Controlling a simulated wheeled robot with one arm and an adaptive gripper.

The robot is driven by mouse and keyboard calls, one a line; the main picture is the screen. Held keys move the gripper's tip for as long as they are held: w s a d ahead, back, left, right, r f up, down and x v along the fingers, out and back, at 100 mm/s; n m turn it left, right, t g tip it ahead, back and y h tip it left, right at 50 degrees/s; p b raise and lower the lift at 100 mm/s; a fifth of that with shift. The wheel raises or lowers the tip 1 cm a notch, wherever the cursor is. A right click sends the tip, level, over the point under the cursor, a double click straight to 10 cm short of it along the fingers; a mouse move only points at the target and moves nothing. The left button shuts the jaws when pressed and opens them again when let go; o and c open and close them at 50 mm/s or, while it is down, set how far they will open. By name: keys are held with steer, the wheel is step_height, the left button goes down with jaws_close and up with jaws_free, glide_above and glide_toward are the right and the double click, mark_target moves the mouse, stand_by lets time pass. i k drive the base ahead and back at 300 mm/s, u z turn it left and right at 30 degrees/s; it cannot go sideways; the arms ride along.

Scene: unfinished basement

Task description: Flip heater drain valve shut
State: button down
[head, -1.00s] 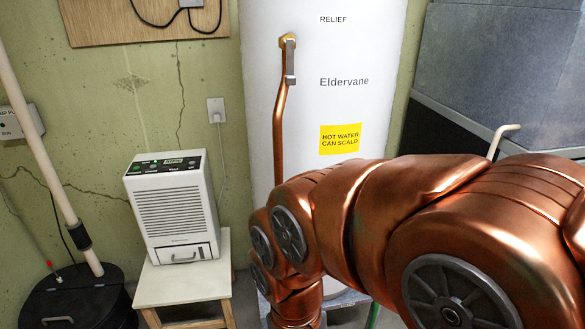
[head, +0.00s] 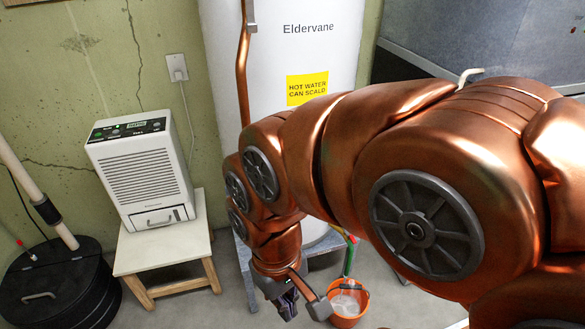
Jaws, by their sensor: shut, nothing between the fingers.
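The water heater (head: 230,62) is a tall white tank marked "Eldervane", with a yellow hot-water label (head: 307,89). A copper relief pipe (head: 242,70) runs down its front left. My copper arm covers most of the heater's lower part, and I cannot make out the drain valve. My gripper (head: 288,303) points down in front of the heater's base. Its dark fingers look shut, with nothing seen between them. A green hose (head: 349,260) shows just right of my arm, with small red and yellow parts at its top.
An orange bucket (head: 347,318) stands on the floor right of my gripper. A dehumidifier (head: 142,172) sits on a wooden stool (head: 165,248) to the left. A black lidded basin (head: 75,295) with a white pipe is at far left. Floor between stool and heater is partly clear.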

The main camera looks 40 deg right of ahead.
mark_target(352, 239)
steer(key=z, duration=1.2)
